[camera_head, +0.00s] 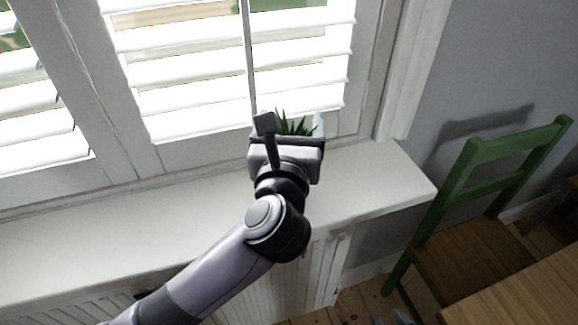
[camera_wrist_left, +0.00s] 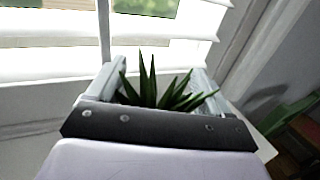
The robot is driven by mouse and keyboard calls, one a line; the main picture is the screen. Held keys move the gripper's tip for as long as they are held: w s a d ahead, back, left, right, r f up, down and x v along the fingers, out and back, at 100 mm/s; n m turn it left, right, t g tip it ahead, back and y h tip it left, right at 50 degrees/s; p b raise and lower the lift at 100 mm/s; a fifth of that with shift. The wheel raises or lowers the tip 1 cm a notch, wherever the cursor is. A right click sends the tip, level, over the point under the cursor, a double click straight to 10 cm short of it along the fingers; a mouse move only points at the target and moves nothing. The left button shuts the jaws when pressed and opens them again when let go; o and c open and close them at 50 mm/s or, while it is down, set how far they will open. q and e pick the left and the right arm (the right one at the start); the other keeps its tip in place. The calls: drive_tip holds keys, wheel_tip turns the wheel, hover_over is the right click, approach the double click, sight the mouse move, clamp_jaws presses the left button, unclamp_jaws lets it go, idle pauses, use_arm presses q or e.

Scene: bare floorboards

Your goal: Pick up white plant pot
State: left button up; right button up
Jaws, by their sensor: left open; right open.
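A green spiky plant (camera_head: 293,126) shows just past my left gripper (camera_head: 291,120), at the window end of the white sill. Its pot is hidden behind the gripper body, so I cannot see the pot's wall or rim clearly. In the left wrist view the plant's leaves (camera_wrist_left: 158,88) rise between the two pale fingers of my left gripper (camera_wrist_left: 155,80). The fingers are apart, one on each side of the leaves. Whether they touch the pot cannot be told. My right gripper is not in view.
The white windowsill (camera_head: 80,250) runs under the shuttered window (camera_head: 220,60), which stands close behind the plant. A green chair (camera_head: 470,200) and a wooden table (camera_head: 530,295) are at the right. The sill's left part is clear.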

use_arm(q)
drive_tip(key=shift+c, duration=0.3)
clamp_jaws()
drive_tip(key=shift+r, duration=0.1)
